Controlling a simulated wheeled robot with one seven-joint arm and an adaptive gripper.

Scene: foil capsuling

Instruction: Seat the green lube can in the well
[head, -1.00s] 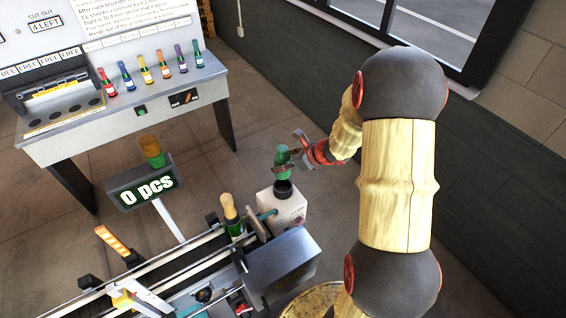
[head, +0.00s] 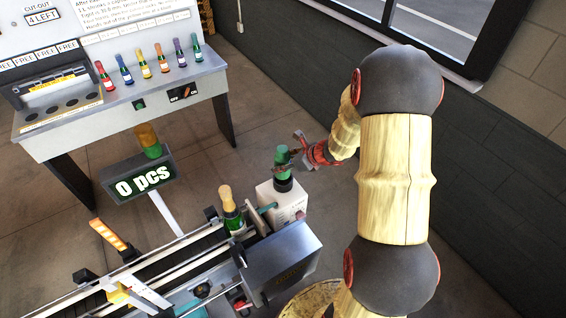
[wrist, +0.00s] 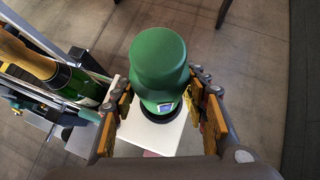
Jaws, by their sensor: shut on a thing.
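The green lube can (head: 282,157) stands upright at the black well (head: 283,185) on top of the white box (head: 285,205). In the wrist view the can (wrist: 160,62) fills the middle, with the dark ring of the well (wrist: 160,110) showing around its lower end. My gripper (head: 290,160) is shut on the can from the right side, and its fingers (wrist: 165,105) lie on both sides of it. The can's bottom is hidden inside or behind the ring, so I cannot tell how deep it sits.
A gold-topped bottle (head: 231,210) stands on the conveyor (head: 165,265) left of the box. A counter sign (head: 138,185) reads 0 pcs. A grey bench (head: 120,105) with several small coloured bottles is at the back left. A steel housing (head: 280,265) is in front of the box.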

